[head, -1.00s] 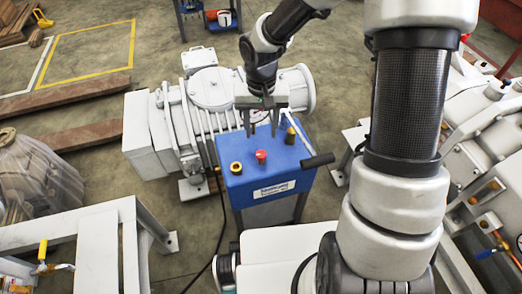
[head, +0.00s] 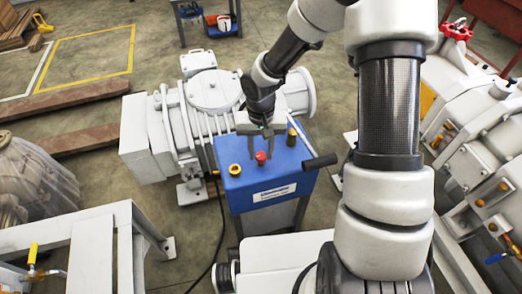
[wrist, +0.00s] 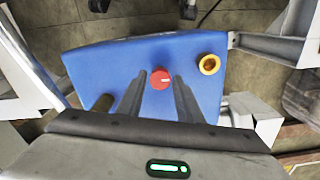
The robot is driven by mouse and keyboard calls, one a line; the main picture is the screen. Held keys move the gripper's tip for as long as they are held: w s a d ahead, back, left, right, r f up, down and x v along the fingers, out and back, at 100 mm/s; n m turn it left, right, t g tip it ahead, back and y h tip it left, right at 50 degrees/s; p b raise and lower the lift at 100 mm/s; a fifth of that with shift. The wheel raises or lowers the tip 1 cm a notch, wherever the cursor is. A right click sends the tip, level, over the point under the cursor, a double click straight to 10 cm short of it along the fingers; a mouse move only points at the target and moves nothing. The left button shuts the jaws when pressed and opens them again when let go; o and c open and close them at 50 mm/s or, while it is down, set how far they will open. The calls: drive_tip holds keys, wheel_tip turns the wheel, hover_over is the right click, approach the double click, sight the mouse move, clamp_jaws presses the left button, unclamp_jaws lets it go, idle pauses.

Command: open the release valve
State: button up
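A blue control box (head: 270,180) stands in the middle on a grey stand. A red round knob (head: 261,157) is on its top; it also shows in the wrist view (wrist: 160,79). My gripper (head: 261,146) is right over the knob with its fingers pointing down. In the wrist view my gripper (wrist: 160,77) is open, one finger on each side of the knob. I cannot tell whether the fingers touch it. A valve with a yellow handle (head: 33,254) is at the lower left, and one with a blue handle (head: 496,258) at the lower right. No label tells which is the release valve.
A yellow ring-shaped button (head: 235,170) sits left of the knob. A black handle (head: 320,161) sticks out at the box's right. The white pump (head: 175,125) stands behind the box. A red handwheel (head: 457,30) is at the upper right.

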drive_tip(key=c, duration=0.6)
drive_tip(key=shift+n, duration=0.4)
drive_tip(key=n+p, duration=0.1)
drive_tip(key=n, duration=0.1)
drive_tip(key=shift+r+n+p, duration=0.1)
drive_tip(key=shift+n+p, duration=0.2)
drive_tip(key=shift+p, duration=0.1)
drive_tip(key=n+p, duration=0.1)
drive_tip(key=n, duration=0.2)
drive_tip(key=shift+n+p, duration=0.3)
drive_tip(key=shift+p, duration=0.05)
drive_tip(key=n+p, duration=0.2)
drive_tip(key=n, duration=0.3)
drive_tip(key=shift+p, duration=0.3)
drive_tip(key=n+p, duration=0.1)
drive_tip(key=n, duration=0.3)
drive_tip(key=shift+p, duration=0.35)
drive_tip(key=shift+n, duration=0.4)
